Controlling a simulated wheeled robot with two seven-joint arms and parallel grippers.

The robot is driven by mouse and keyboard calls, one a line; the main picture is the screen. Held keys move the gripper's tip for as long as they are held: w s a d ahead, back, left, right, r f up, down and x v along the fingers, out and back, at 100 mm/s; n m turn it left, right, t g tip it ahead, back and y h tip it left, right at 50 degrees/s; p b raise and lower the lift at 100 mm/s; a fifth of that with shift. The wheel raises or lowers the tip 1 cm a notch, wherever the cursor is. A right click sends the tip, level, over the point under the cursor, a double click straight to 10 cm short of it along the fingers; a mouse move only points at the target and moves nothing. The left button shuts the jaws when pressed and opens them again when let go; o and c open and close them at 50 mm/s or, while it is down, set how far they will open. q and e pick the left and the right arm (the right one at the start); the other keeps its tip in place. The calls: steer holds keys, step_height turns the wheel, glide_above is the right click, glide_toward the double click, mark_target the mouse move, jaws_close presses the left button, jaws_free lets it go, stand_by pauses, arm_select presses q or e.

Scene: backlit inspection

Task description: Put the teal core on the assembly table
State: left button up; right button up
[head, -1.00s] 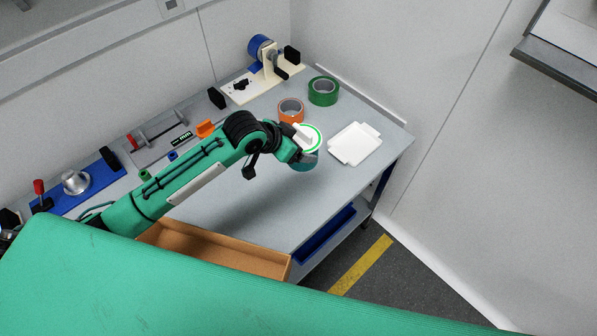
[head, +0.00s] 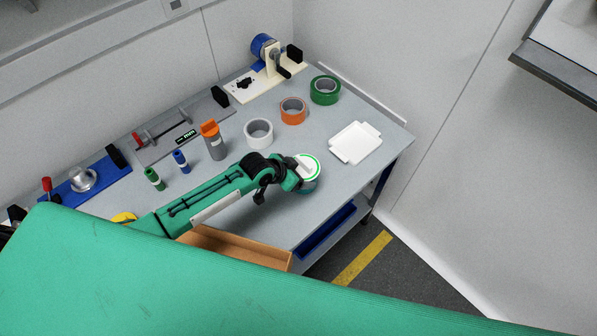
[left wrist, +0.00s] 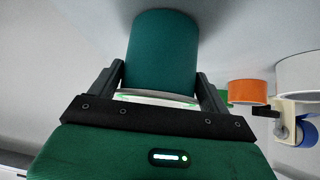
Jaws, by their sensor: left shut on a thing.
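The teal core (left wrist: 161,50) is a plain cylinder between the two fingers of my left gripper (left wrist: 160,84) in the left wrist view. The gripper is shut on it. In the head view my left gripper (head: 307,168) is over the right front part of the grey table (head: 325,120), and it hides most of the core (head: 310,185). I cannot tell whether the core's far end touches the tabletop. My right gripper is not in view.
A white tray (head: 356,143) lies right of the gripper. White (head: 259,142), orange (head: 293,119) and green (head: 325,99) tape rolls stand behind it. Bottles (head: 216,149) and fixtures line the back.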

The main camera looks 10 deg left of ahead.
arm_select(q)
steer(key=o, duration=1.7)
steer(key=shift+f, duration=0.15)
steer(key=shift+a+r, duration=0.1)
steer(key=shift+r, duration=0.15)
steer(key=b+v, duration=0.2)
steer(key=v, duration=1)
steer(key=shift+f, duration=0.1)
